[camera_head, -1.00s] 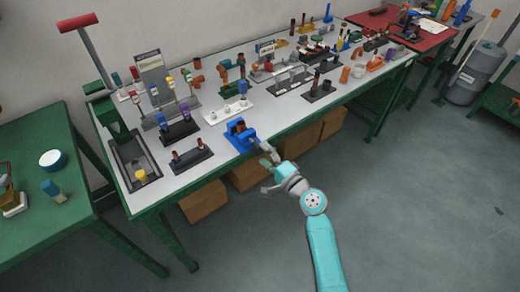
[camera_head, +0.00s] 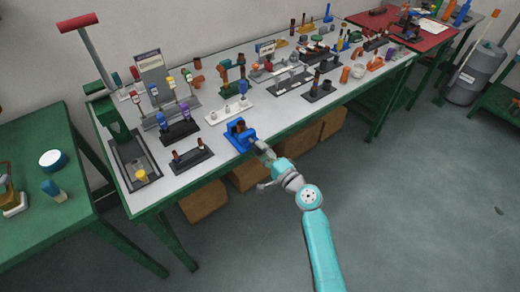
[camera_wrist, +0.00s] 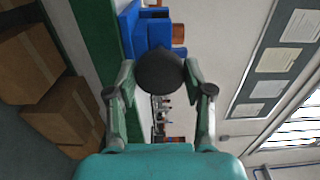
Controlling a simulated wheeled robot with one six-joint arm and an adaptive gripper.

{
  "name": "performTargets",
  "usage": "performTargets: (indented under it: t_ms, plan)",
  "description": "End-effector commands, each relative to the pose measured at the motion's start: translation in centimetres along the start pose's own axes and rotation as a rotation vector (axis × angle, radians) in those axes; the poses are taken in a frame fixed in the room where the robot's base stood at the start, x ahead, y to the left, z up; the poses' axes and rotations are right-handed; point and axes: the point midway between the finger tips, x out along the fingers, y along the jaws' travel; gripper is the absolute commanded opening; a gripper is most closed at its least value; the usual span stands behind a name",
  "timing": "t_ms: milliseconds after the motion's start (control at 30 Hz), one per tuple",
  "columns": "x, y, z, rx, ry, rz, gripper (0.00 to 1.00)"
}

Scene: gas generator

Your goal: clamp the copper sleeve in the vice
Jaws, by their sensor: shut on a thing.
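The blue vice (camera_head: 237,137) stands at the front edge of the grey bench. It also shows in the wrist view (camera_wrist: 141,38), beyond the fingers. A brown copper-coloured piece, which looks like the copper sleeve (camera_wrist: 178,35), sits at the vice's jaws; it is small and dark in the head view (camera_head: 240,125). I cannot tell how tightly the jaws hold it. My gripper (camera_head: 262,148) is at the vice's front. In the wrist view my gripper (camera_wrist: 162,82) is shut on a dark round knob (camera_wrist: 160,71), which hides part of the vice.
Black racks (camera_head: 191,159) with brown and coloured parts stand left of the vice. A white rack (camera_head: 228,112) stands behind it. Cardboard boxes (camera_head: 204,202) lie under the bench. The floor in front is clear.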

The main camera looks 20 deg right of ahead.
Motion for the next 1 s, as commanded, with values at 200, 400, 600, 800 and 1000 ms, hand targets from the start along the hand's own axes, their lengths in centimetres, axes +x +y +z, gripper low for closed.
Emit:
performTargets:
  t_ms: [200,400,600,800,1000]
  plan:
    - [0.0,-0.01,0.0,0.001,0.0,0.0,0.17]
    - [0.0,-0.01,0.0,0.135,0.0,0.0,0.17]
    - [0.0,-0.01,0.0,0.245,0.0,0.0,0.17]
    - [0.0,-0.01,-0.01,0.246,0.0,0.0,0.17]
    - [0.0,-0.01,-0.01,0.246,0.0,0.0,0.17]
